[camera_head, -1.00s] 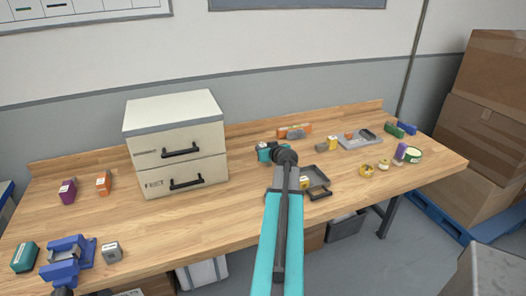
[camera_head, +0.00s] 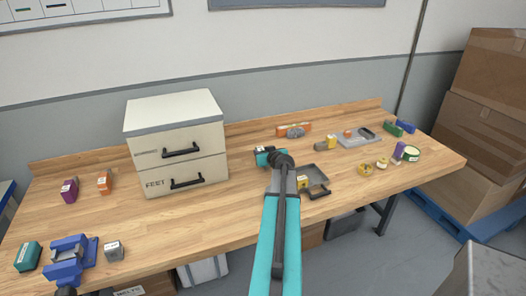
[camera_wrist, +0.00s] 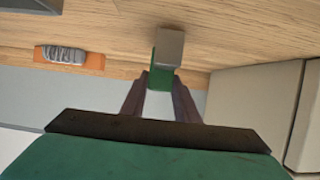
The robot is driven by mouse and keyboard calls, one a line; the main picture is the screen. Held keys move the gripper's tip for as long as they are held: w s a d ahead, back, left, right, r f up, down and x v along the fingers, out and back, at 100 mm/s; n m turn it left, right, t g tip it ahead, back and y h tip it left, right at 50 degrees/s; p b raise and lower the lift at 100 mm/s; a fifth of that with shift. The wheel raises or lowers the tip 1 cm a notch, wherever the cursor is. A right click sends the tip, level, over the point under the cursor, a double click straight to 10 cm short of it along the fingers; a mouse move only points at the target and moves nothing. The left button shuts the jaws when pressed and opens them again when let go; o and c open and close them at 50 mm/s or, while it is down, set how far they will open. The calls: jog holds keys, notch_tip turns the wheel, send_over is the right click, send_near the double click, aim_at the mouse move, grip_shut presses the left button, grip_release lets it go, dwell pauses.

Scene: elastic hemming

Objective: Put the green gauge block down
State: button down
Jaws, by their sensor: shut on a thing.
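The green gauge block (camera_wrist: 153,68) shows in the wrist view, with one green face and a grey-brown end. My gripper (camera_wrist: 164,84) is shut on it, with a dark finger on each side. The block's outer end appears against the wooden tabletop; I cannot tell whether it touches. In the head view my arm reaches over the middle of the bench and hides most of the block and fingertips.
A two-drawer cabinet (camera_head: 178,141) stands left of my arm. A grey tray (camera_head: 318,176) lies close to its right. An orange block (camera_head: 308,127) with a grey piece is behind. A blue vise (camera_head: 68,262) sits front left. Bench (camera_head: 150,218) before the cabinet is clear.

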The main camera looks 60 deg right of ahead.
jog(key=shift+f, duration=0.2)
jog(key=shift+f, duration=0.15)
jog(key=c, duration=1.4)
grip_release()
jog(key=shift+o, duration=0.2)
jog(key=shift+r, duration=0.2)
jog(key=shift+s+a, duration=0.35)
jog(key=b+v, duration=0.3)
jog(key=v, duration=0.8)
jog(key=shift+r, duration=0.15)
jog(key=shift+d, duration=0.1)
